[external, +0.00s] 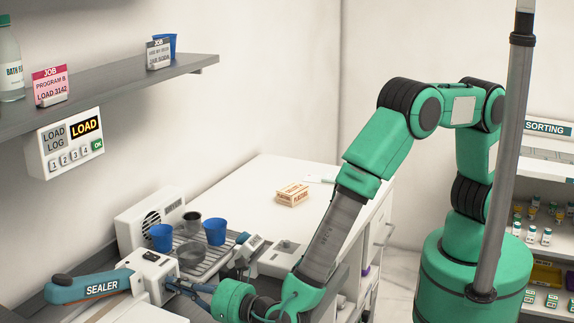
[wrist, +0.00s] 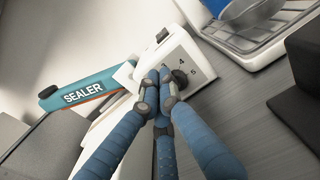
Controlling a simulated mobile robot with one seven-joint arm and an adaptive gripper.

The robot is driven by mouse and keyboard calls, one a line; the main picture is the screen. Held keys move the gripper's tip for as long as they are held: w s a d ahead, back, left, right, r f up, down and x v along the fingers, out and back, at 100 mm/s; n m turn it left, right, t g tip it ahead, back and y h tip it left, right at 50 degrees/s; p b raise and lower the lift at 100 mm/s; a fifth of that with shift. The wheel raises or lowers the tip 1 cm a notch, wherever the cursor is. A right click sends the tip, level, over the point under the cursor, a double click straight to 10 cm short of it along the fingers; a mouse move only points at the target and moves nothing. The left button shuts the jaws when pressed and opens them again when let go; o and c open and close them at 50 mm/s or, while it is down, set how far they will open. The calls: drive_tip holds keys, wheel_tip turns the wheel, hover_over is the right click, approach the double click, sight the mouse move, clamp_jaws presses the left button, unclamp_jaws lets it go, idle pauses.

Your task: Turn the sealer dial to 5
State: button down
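The sealer has a teal arm labelled SEALER (external: 102,287) and a white body (external: 152,268); both also show in the wrist view, the arm (wrist: 84,92) at left and the white body (wrist: 172,48) ahead. Its front face carries a dark dial (wrist: 180,79), partly hidden by my fingertips, with printed digits around it. The dial's setting cannot be read. My gripper (external: 190,289) is at this face; in the wrist view its blue fingers (wrist: 158,80) converge with tips close together, over or beside the dial. I cannot tell whether they hold it.
A wire rack (external: 205,262) with blue cups (external: 215,231) stands behind the sealer. A small box (external: 292,194) lies on the white counter (external: 265,178). A wall panel reading LOAD (external: 66,142) hangs under the shelf (external: 120,92). Grey worktop (wrist: 235,125) is bare right of my fingers.

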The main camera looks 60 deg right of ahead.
drive_tip(key=shift+d+f, duration=0.2)
drive_tip(key=shift+d, duration=0.4)
drive_tip(key=shift+s+d+f, duration=0.1)
drive_tip(key=shift+d+f, duration=0.05)
drive_tip(key=shift+d, duration=0.3)
drive_tip(key=shift+d+f, duration=0.15)
drive_tip(key=shift+d, duration=0.1)
drive_tip(key=shift+r+p, duration=0.5)
idle(0.7)
drive_tip(key=shift+s+r, duration=0.2)
drive_tip(key=shift+s, duration=0.3)
drive_tip(key=shift+s+p, duration=0.5)
drive_tip(key=shift+s, duration=1.9)
drive_tip(key=shift+a+r+p, duration=0.15)
drive_tip(key=shift+a+p, duration=0.1)
drive_tip(key=shift+p, duration=0.5)
